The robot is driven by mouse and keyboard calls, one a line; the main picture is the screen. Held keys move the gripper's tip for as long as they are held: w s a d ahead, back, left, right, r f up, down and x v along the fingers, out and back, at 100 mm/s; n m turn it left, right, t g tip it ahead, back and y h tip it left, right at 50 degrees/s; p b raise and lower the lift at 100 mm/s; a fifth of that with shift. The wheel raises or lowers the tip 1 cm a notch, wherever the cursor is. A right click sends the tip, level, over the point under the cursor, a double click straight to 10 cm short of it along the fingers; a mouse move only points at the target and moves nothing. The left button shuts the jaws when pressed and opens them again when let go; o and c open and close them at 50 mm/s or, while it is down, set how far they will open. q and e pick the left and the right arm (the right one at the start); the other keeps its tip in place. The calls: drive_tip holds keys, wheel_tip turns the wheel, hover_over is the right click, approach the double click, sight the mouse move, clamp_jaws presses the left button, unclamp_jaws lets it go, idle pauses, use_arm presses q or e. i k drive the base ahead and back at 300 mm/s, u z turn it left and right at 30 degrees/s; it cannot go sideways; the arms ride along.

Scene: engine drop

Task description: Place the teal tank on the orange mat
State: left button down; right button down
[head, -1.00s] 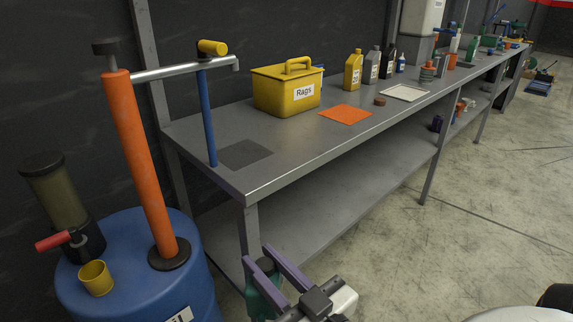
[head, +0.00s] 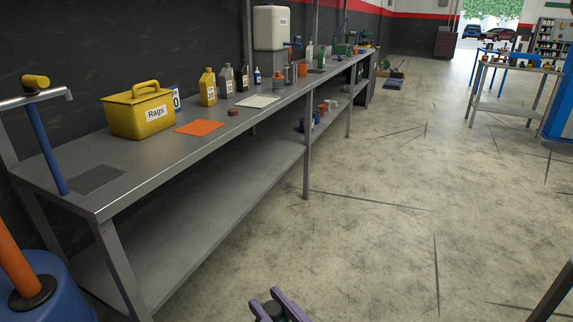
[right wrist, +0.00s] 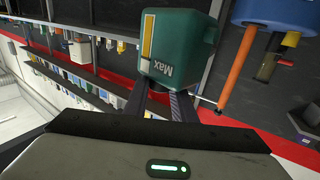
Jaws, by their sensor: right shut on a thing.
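The teal tank (right wrist: 178,42), with a yellow-striped white "Max" label, is held at the fingertips of my right gripper (right wrist: 167,98) in the right wrist view. The flat orange mat (head: 200,127) lies bare on the bench top, ahead and to the left of the gripper.
The grey workbench (head: 160,165) runs away to the back. A yellow Rags box (head: 138,112) stands left of the mat; a brown puck (head: 233,112) and white tray (head: 258,101) lie to its right. A blue post (head: 45,150) rises at the near end. Open floor lies right.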

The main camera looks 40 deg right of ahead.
sight(199, 128)
drive_tip(key=z, duration=0.55)
drive_tip(key=k, duration=0.75)
drive_tip(key=z, duration=0.95)
drive_tip(key=i, duration=1.7)
drive_tip(key=u, duration=1.1)
drive_tip(key=i, duration=0.95)
drive_tip(key=u, duration=0.7)
